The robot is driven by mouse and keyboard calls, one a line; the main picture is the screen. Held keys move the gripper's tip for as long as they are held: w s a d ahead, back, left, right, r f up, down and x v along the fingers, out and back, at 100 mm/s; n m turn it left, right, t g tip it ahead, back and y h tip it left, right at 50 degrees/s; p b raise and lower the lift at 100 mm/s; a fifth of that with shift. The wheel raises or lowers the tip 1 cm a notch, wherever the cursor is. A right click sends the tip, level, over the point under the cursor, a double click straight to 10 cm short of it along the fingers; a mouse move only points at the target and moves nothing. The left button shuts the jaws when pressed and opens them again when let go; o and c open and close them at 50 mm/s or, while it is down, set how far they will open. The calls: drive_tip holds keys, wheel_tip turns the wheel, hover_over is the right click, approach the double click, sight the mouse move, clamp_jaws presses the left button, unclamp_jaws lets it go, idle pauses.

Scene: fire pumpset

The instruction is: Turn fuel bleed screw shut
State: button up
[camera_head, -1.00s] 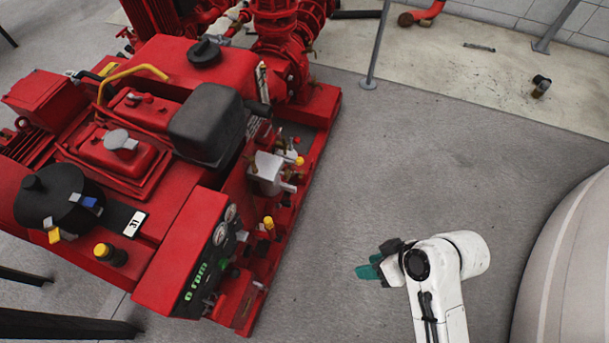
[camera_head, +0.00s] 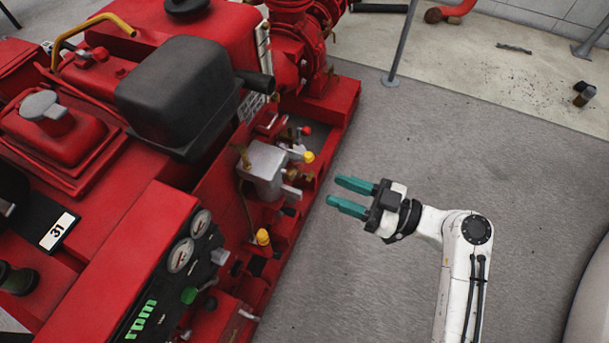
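The red pumpset fills the left half of the head view. On its near side is a grey metal block (camera_head: 264,167) with brass fittings and small levers, and a yellow cap (camera_head: 309,157) shows at its right. Another yellow cap (camera_head: 263,237) sits lower down. I cannot tell which small part is the fuel bleed screw. My gripper (camera_head: 342,194) has two teal fingers spread apart, empty, pointing left toward the block. It is right of the block, apart from it, over the grey floor.
A black box (camera_head: 180,92) sits above the block. A grey post (camera_head: 400,45) rises at the back. Grey floor right of the pumpset is clear.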

sight(294, 175)
drive_tip(key=x, duration=0.9)
drive_tip(key=shift+a+b, duration=0.1)
drive_tip(key=shift+b, duration=0.3)
clamp_jaws()
